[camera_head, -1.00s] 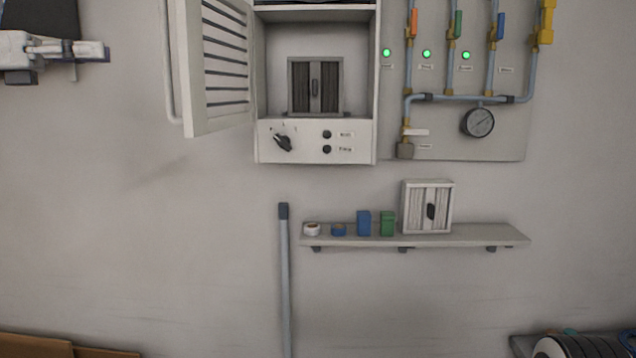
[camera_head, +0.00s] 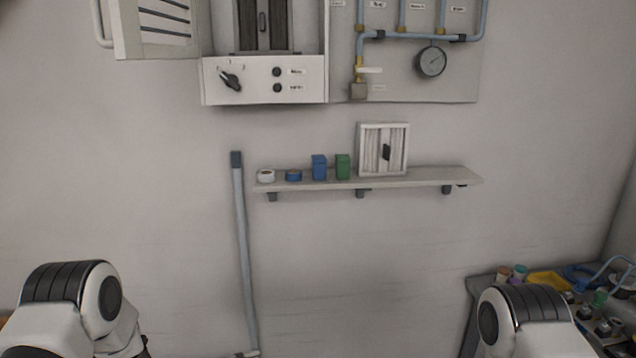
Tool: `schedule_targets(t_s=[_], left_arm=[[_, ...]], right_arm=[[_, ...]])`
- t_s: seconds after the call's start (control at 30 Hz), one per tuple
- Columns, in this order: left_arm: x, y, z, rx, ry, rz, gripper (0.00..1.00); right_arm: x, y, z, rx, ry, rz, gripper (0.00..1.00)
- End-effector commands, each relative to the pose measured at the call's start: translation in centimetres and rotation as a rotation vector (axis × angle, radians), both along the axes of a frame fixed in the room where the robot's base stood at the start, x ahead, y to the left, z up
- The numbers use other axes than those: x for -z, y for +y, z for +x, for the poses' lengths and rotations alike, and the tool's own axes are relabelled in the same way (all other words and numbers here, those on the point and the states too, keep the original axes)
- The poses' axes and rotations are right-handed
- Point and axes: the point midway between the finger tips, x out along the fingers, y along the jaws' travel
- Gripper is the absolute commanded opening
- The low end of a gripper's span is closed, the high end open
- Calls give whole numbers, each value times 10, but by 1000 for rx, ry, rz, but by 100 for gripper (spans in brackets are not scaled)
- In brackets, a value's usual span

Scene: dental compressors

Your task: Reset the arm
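Parts of both my arms show at the bottom of the head view. A white and dark joint of my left arm (camera_head: 72,300) is at the lower left. A similar joint of my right arm (camera_head: 522,318) is at the lower right, in front of the side table. Neither gripper is in the picture, so their fingers and anything in them are hidden. Both visible arm parts are apart from the wall shelf and the cabinet.
A wall shelf (camera_head: 425,180) holds a white filter box (camera_head: 383,150), a blue box, a green box and two small rolls. An open cabinet (camera_head: 265,82) and a gauge (camera_head: 431,62) are above. A cluttered table (camera_head: 482,290) stands at right.

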Motion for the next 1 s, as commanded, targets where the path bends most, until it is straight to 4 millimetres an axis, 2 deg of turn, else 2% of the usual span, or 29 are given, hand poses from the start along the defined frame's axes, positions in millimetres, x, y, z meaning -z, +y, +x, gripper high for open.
schedule_targets(t_s=[0.03, 0.07, 0.1, 0.17, 0.23, 0.27, 0.3, 0.4, 0.5, 0.53, 0.6, 1.0], left_arm=[[40, -1, -31, -77, 163, -14, 39], [60, 1, -49, -131, 259, -19, 39], [85, 5, -76, -208, 389, -23, 39], [117, 13, -119, -332, 579, -19, 39], [145, 26, -174, -493, 793, -5, 39], [153, 33, -199, -569, 884, 4, 39], [160, 44, -233, -681, 999, 18, 39], [160, 73, -309, -980, 1239, 47, 39], [153, 95, -361, -1251, 1388, 51, 39], [152, 101, -371, -1335, 1418, 40, 39], [153, 105, -376, -1440, 1454, -1, 39], [154, 104, -374, -1459, 1459, -27, 39]], right_arm=[[4, 0, 0, 0, 0, 0, 40], [5, 0, 0, 0, 0, 0, 40], [7, 0, 0, 0, 0, 0, 40], [8, 0, 0, 0, 0, 0, 40], [10, 0, 0, 0, 0, 0, 40], [10, 0, 0, 0, 0, 0, 40], [10, 0, 0, 0, 0, 0, 40], [9, 0, 0, 0, 0, 0, 40], [9, 0, 0, 0, 0, 0, 40], [9, 0, 0, 0, 0, 0, 40], [9, 0, 0, 0, 0, 0, 40], [9, 0, 0, 0, 0, 0, 40]])
